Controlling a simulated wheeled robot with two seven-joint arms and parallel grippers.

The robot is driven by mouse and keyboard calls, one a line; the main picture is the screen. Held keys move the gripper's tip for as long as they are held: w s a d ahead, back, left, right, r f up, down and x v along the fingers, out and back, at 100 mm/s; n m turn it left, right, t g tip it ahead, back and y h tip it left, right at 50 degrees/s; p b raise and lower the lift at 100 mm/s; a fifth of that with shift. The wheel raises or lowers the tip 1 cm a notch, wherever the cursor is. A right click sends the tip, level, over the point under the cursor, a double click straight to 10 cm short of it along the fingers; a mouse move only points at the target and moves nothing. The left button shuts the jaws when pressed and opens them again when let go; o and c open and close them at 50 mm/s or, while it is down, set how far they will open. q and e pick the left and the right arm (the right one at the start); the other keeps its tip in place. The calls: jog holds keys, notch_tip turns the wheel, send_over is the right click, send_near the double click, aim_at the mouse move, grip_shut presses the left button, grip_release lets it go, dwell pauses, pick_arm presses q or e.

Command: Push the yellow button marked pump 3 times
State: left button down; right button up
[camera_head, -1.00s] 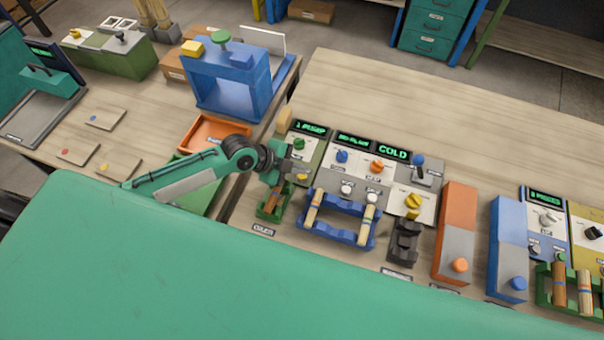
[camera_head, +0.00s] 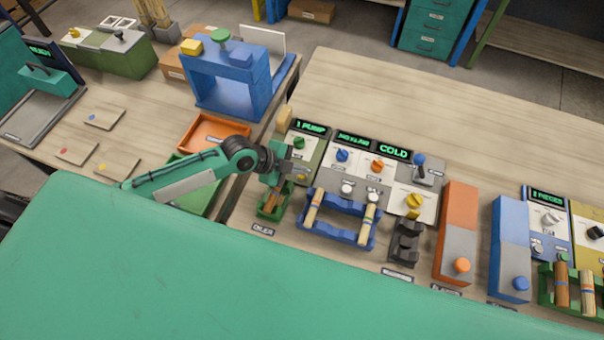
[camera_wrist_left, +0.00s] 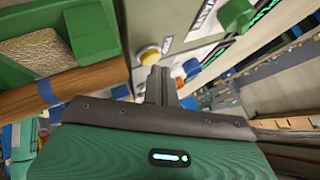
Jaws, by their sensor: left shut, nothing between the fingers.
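The yellow button (camera_head: 301,178) sits low on a grey-green panel (camera_head: 311,157) whose display (camera_head: 311,127) reads "1 PUMP". The button also shows in the left wrist view (camera_wrist_left: 149,53), round, in a pale collar. My left gripper (camera_head: 287,167) is shut and empty, just beside the button. In the left wrist view its closed fingertips (camera_wrist_left: 159,72) overlap the button's lower right edge. I cannot tell whether they touch it. The button's marking is not readable. My right gripper is out of view.
A green knob (camera_head: 299,143) is above the button on the same panel. A green rack (camera_head: 268,213) with a wooden piece stands in front of it. To the right are a blue rack (camera_head: 337,232) and panels with knobs. An orange tray (camera_head: 214,134) lies left.

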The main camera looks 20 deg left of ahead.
pick_arm(q)
jog(key=shift+f, duration=0.15)
jog(key=shift+f+b, duration=0.25)
jog(key=shift+b, duration=0.1)
dwell(0.3)
dwell(0.4)
jog(key=shift+r+p, duration=0.55)
jog(key=shift+r, duration=0.25)
jog(key=shift+r, duration=0.15)
notch_tip(320, 180, up, 5)
jog(key=p, duration=0.3)
jog(key=shift+p, duration=0.35)
dwell(0.6)
